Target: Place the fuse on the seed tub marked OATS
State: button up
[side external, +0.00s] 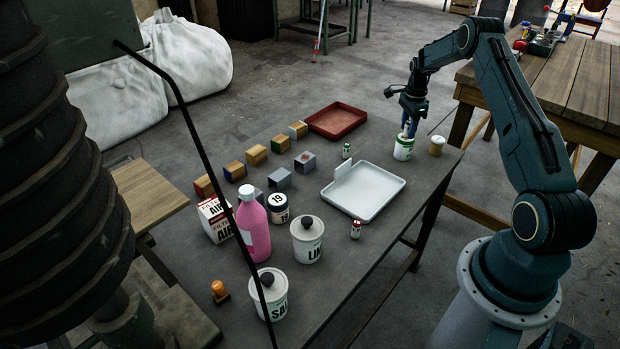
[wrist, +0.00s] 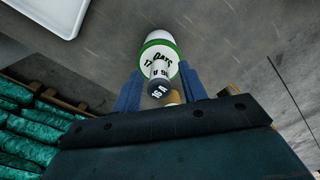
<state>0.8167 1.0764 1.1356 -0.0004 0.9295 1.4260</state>
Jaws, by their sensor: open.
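The OATS tub (side external: 403,151), white with a green band, stands near the right end of the dark table; it also shows in the wrist view (wrist: 158,40) with its name readable. A fuse (wrist: 159,88), a small cylinder with a dark end reading "16 A", is between my gripper's blue fingers and overlaps the tub. It appears to rest on the tub's top, though the contact is hidden. My gripper (side external: 408,126) is directly above the tub, pointing down. In the wrist view my gripper (wrist: 160,88) is open, with gaps either side of the fuse.
A tan-topped cup (side external: 437,146) stands close right of the tub. A white tray (side external: 378,205), a red tray (side external: 348,112) and two small cylinders (side external: 346,150) (side external: 356,229) are to the left. Canisters, a pink bottle (side external: 252,228) and several blocks fill the far left.

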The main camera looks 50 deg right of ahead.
aim_at(408, 122)
notch_tip(408, 122, up, 12)
jog(key=shift+f, duration=0.2)
dwell(0.4)
jog(key=shift+r, duration=0.1)
dwell(0.4)
jog(key=s+a+r+n+t+h, duration=0.1)
jog(key=a+r+n, duration=0.5)
jog(key=a+r, duration=0.55)
jog(key=s+a+r+n+t, duration=0.2)
jog(key=a+r+n, duration=0.55)
jog(key=a, duration=0.75)
jog(key=s+a+n+t+y, duration=0.1)
jog(key=s+a+n+t, duration=0.1)
jog(key=s+a+n, duration=1)
jog(key=s+a, duration=0.5)
jog(key=s, duration=0.3)
jog(key=shift+s+a+f+t, duration=0.3)
jog(key=shift+f, duration=0.1)
